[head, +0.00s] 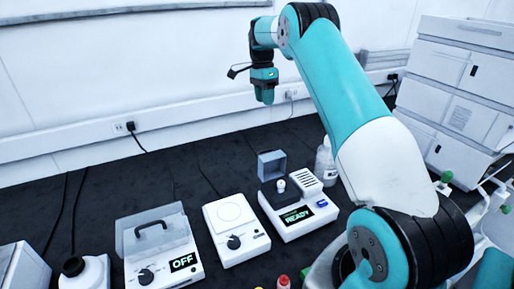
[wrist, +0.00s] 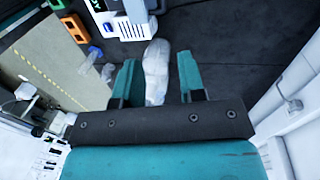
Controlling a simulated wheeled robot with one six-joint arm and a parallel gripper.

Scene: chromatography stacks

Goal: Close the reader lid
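The reader (head: 298,222) is a white device on the dark bench with a lit display that says READY. Its grey-blue lid (head: 271,163) stands raised at the back. A small white-capped item (head: 281,185) sits in front of the lid. Part of a white device that looks like the reader shows at the top of the wrist view (wrist: 128,22); its lid is not clear there. My gripper (head: 264,88) hangs high behind and above the reader, apart from it. In the wrist view my gripper (wrist: 159,82) has its two teal fingers spread with nothing held.
A clear bottle (head: 325,160) stands right of the reader; it shows beyond my fingers in the wrist view (wrist: 157,68). Left are a white device with a round plate (head: 236,232) and an OFF device (head: 160,255). A stacked instrument (head: 460,95) stands right. Bench behind the devices is clear.

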